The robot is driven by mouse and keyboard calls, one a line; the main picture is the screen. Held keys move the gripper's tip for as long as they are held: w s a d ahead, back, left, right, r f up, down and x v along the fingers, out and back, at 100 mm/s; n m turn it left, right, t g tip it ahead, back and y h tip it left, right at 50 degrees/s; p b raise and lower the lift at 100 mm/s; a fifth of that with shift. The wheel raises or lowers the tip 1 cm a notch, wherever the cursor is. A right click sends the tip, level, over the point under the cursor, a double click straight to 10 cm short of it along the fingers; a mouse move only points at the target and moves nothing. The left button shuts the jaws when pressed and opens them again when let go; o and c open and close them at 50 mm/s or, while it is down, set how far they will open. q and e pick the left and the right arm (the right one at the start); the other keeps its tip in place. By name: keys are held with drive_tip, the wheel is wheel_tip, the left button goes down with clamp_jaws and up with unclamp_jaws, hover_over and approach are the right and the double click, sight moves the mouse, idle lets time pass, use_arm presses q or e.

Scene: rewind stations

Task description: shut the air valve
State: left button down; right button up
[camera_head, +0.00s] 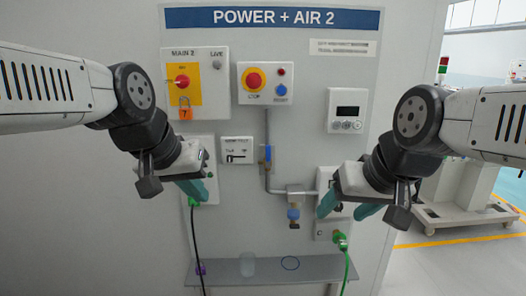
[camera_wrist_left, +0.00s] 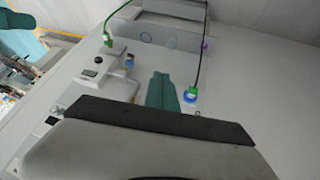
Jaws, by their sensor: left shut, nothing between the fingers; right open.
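The air valve (camera_head: 266,157) has a blue lever on a grey pipe in the middle of the panel. Its lever points up and down, in line with the pipe. My left gripper (camera_head: 198,191) is left of the valve and a little lower, its teal fingers shut and empty, apart from the valve. The fingers also show in the left wrist view (camera_wrist_left: 161,91). My right gripper (camera_head: 345,208) is open and empty to the right of the valve and lower, in front of the panel's right part.
The panel carries a red rotary switch with a padlock (camera_head: 184,113), a red stop button (camera_head: 254,80) and a small display box (camera_head: 347,111). Black and green cables (camera_head: 346,262) hang below. Space before the valve is clear.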

use_arm(q)
drive_tip(key=w+d+r+h, duration=0.1)
drive_tip(key=w+r, duration=0.1)
drive_tip(key=w, duration=1.2)
drive_tip(key=w+d+r+g+h, duration=0.1)
drive_tip(key=w+r, duration=0.2)
drive_tip(key=w, duration=1.1)
drive_tip(key=shift+w+h, duration=0.25)
drive_tip(key=shift+h, duration=0.15)
approach(268, 157)
drive_tip(key=w+a+f, duration=0.1)
drive_tip(key=f, duration=0.1)
drive_tip(key=w+a+f, duration=0.2)
drive_tip(key=shift+w+f, duration=0.1)
drive_tip(key=shift+w, duration=0.1)
drive_tip(key=d, duration=0.4)
drive_tip(key=shift+w, duration=0.15)
